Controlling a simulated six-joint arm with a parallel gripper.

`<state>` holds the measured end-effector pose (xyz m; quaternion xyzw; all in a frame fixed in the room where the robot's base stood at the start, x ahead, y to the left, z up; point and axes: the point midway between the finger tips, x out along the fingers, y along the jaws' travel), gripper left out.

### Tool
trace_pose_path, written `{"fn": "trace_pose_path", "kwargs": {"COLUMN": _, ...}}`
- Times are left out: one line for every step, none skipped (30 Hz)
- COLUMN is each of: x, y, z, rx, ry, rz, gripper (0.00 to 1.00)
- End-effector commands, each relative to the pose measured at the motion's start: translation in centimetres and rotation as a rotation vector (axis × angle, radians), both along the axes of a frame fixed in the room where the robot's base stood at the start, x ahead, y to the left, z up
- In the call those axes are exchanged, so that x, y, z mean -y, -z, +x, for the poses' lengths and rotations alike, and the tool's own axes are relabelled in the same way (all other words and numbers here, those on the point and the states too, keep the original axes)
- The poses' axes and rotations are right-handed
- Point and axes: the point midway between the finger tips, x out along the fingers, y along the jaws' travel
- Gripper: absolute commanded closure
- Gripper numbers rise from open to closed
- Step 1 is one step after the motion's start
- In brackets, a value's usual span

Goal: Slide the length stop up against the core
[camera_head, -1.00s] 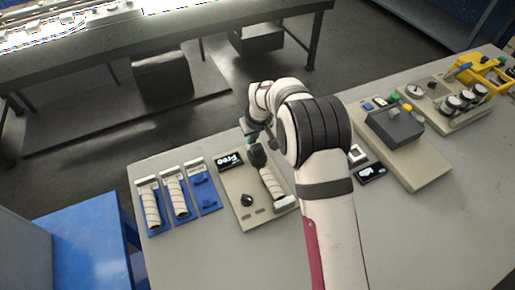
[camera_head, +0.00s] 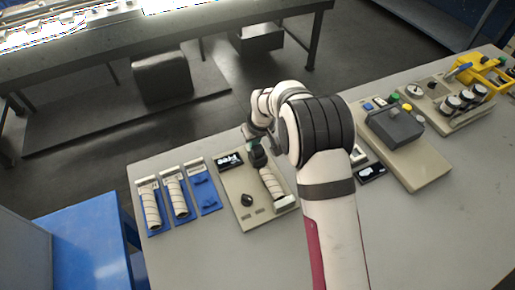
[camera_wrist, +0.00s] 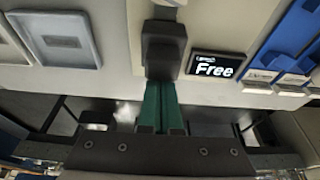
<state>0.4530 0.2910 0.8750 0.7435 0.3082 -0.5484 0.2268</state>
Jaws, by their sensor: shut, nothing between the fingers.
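The length stop appears to be the dark block (camera_head: 258,159) at the far end of the beige panel (camera_head: 232,190). It also shows in the wrist view (camera_wrist: 164,48). The core, a pale ribbed roll (camera_head: 271,184), lies on the panel just on the near side of the block. The fingertips look at or against the block; contact is hard to tell.
A small display (camera_wrist: 216,66) reading "Free" sits beside the block. Blue holders with rolls (camera_head: 178,195) stand left of the panel. A dark knob (camera_head: 247,200) is on the panel. A beige unit with a grey box (camera_head: 395,128) stands right.

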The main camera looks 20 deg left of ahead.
Motion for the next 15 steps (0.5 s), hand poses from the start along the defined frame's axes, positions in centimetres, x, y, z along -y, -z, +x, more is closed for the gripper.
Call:
{"fn": "trace_pose_path", "kwargs": {"x": 0.15, "y": -0.02, "z": -0.14, "rx": -0.001, "ry": 0.001, "rz": 0.000, "gripper": 1.00}}
{"fn": "trace_pose_path", "kwargs": {"x": 0.23, "y": -0.02, "z": -0.22, "rx": -0.001, "ry": 0.001, "rz": 0.000, "gripper": 1.00}}
{"fn": "trace_pose_path", "kwargs": {"x": 0.33, "y": -0.03, "z": -0.30, "rx": -0.001, "ry": 0.000, "rz": -0.001, "gripper": 1.00}}
{"fn": "trace_pose_path", "kwargs": {"x": 0.41, "y": -0.03, "z": -0.36, "rx": 0.001, "ry": 0.000, "rz": -0.001, "gripper": 1.00}}
{"fn": "trace_pose_path", "kwargs": {"x": 0.48, "y": -0.03, "z": -0.44, "rx": 0.001, "ry": 0.000, "rz": -0.001, "gripper": 1.00}}
{"fn": "trace_pose_path", "kwargs": {"x": 0.60, "y": 0.00, "z": -0.56, "rx": 0.000, "ry": 0.000, "rz": -0.001, "gripper": 1.00}}
{"fn": "trace_pose_path", "kwargs": {"x": 0.67, "y": 0.01, "z": -0.64, "rx": 0.000, "ry": 0.000, "rz": -0.001, "gripper": 1.00}}
{"fn": "trace_pose_path", "kwargs": {"x": 0.75, "y": 0.01, "z": -0.72, "rx": -0.001, "ry": 0.000, "rz": -0.001, "gripper": 1.00}}
{"fn": "trace_pose_path", "kwargs": {"x": 0.82, "y": 0.00, "z": -0.79, "rx": -0.001, "ry": 0.001, "rz": 0.000, "gripper": 1.00}}
{"fn": "trace_pose_path", "kwargs": {"x": 0.87, "y": -0.01, "z": -0.85, "rx": -0.001, "ry": 0.001, "rz": 0.000, "gripper": 1.00}}
{"fn": "trace_pose_path", "kwargs": {"x": 0.92, "y": -0.01, "z": -0.91, "rx": -0.001, "ry": 0.001, "rz": 0.000, "gripper": 1.00}}
{"fn": "trace_pose_path", "kwargs": {"x": 0.96, "y": -0.01, "z": -0.95, "rx": -0.001, "ry": 0.001, "rz": 0.000, "gripper": 1.00}}
{"fn": "trace_pose_path", "kwargs": {"x": 0.99, "y": -0.01, "z": -0.97, "rx": -0.001, "ry": 0.001, "rz": 0.000, "gripper": 1.00}}
{"fn": "trace_pose_path", "kwargs": {"x": 0.99, "y": -0.01, "z": -0.98, "rx": 0.000, "ry": 0.001, "rz": 0.000, "gripper": 1.00}}
{"fn": "trace_pose_path", "kwargs": {"x": 1.00, "y": -0.01, "z": -0.99, "rx": 0.000, "ry": 0.001, "rz": 0.000, "gripper": 1.00}}
